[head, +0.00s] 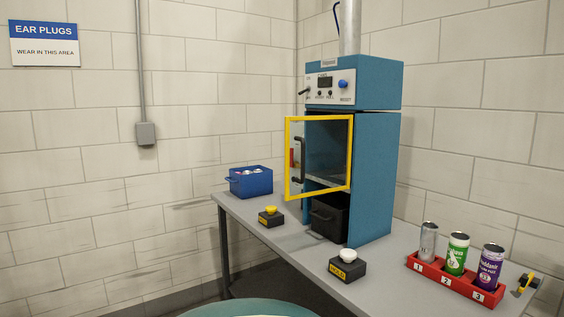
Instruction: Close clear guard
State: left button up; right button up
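The clear guard (324,197) is a transparent panel in a yellow frame with a dark vertical handle. Through and beside the panel the dark machine interior shows in part. Neither of my grippers is in the head view.
A grey table (300,262) carries the machine, a blue bin (250,183), a yellow-button box (271,217), a white-button box (347,267) and a red numbered rack (455,280) with three cans. A black bin (328,217) sits below the opening.

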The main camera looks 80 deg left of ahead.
aim_at(287, 197)
jog(key=k+u, duration=0.15)
jog(key=u, duration=2.05)
